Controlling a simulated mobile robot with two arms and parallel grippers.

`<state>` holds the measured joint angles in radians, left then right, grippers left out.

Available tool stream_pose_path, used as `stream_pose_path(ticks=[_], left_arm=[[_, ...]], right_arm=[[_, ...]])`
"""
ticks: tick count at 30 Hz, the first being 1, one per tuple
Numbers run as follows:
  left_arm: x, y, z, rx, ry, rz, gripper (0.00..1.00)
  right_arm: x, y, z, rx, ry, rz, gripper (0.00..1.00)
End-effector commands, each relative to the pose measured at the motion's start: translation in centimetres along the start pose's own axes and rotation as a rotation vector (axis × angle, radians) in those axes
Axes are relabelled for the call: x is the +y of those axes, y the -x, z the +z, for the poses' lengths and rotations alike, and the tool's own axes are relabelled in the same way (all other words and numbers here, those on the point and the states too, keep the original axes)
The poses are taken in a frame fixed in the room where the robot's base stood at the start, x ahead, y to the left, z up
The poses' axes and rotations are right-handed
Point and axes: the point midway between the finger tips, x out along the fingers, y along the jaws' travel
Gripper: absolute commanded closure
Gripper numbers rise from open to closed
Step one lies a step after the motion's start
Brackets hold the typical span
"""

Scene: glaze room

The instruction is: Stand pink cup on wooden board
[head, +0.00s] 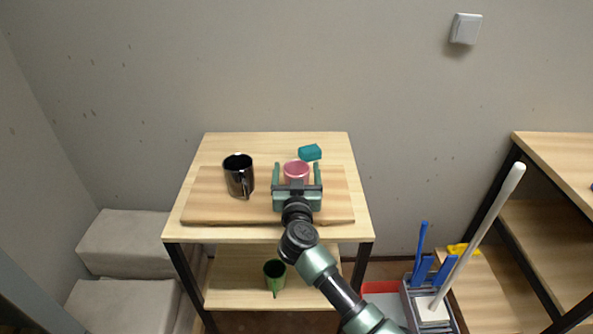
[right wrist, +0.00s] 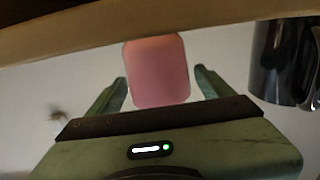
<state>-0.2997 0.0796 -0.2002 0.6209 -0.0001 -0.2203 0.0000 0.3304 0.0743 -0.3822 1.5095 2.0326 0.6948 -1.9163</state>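The pink cup (head: 297,168) stands upright on the wooden board (head: 208,207), towards its back edge. My right gripper (head: 297,172) is open around it, one finger on each side, with a small gap between each finger and the cup. In the right wrist view the picture is upside down. The pink cup (right wrist: 157,75) shows there between the open fingers of the right gripper (right wrist: 160,85), with its base against the board (right wrist: 75,35). The gripper hides the cup's near lower part in the head view. My left gripper is not in view.
A black mug (head: 238,176) stands on the board left of the cup. A teal block (head: 310,152) lies behind it on the table (head: 235,145). A green cup (head: 274,276) is on the lower shelf. A crate with a white pole (head: 480,235) stands at right.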

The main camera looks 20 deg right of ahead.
Motion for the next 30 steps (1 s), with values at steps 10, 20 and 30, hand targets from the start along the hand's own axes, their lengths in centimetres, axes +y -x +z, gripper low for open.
stream_pose_path(ticks=[10, 20, 30], left_arm=[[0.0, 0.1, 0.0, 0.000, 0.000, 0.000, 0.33], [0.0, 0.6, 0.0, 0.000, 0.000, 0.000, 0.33], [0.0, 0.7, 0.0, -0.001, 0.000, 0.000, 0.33]], right_arm=[[0.0, 0.8, -0.3, 0.000, 0.001, -0.001, 0.18], [0.0, 7.7, -0.2, -0.002, 0.001, -0.002, 0.18], [0.0, 11.8, -0.3, 0.000, 0.001, 0.001, 0.18]])
